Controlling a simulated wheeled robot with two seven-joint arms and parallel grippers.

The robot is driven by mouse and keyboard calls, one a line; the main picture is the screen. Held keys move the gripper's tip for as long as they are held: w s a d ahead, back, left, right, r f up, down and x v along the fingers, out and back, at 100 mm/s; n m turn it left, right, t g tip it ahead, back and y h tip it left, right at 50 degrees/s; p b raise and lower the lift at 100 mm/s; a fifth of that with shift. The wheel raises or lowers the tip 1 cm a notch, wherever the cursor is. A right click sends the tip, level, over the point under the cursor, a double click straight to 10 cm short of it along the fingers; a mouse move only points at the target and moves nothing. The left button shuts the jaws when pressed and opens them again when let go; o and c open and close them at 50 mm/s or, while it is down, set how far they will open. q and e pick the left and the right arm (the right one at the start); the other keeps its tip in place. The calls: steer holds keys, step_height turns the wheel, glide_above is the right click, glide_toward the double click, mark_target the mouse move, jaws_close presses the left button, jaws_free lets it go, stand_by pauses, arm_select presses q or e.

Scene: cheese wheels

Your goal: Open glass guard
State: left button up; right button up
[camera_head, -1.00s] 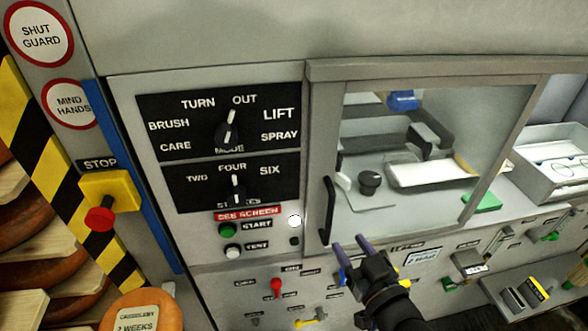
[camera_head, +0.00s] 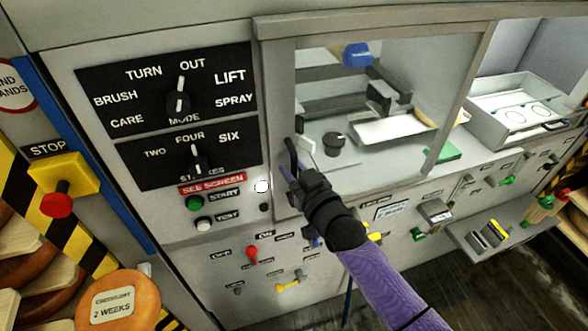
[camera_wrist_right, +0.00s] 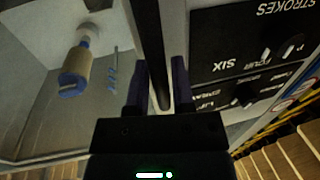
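The glass guard (camera_head: 395,170) is a grey-framed transparent window in the machine's front, and it looks closed. Its dark upright handle (camera_head: 290,153) is at the left of the frame. My right gripper (camera_head: 291,174) is at the handle's lower part, reaching up from below right. In the right wrist view, the fingers of my right gripper (camera_wrist_right: 160,85) lie on either side of a dark upright bar (camera_wrist_right: 152,40), which appears to be the handle. Whether the fingers press on it is unclear. My left gripper is not in view.
Left of the guard is a control panel (camera_head: 125,76) with black knobs, and a yellow stop box with a red button (camera_head: 56,205). Behind the glass are a black knob (camera_head: 333,143) and a white tray (camera_head: 395,129). Switches line the panel below. A cheese wheel (camera_head: 125,298) is at lower left.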

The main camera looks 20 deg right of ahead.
jaws_close()
stand_by(1.1)
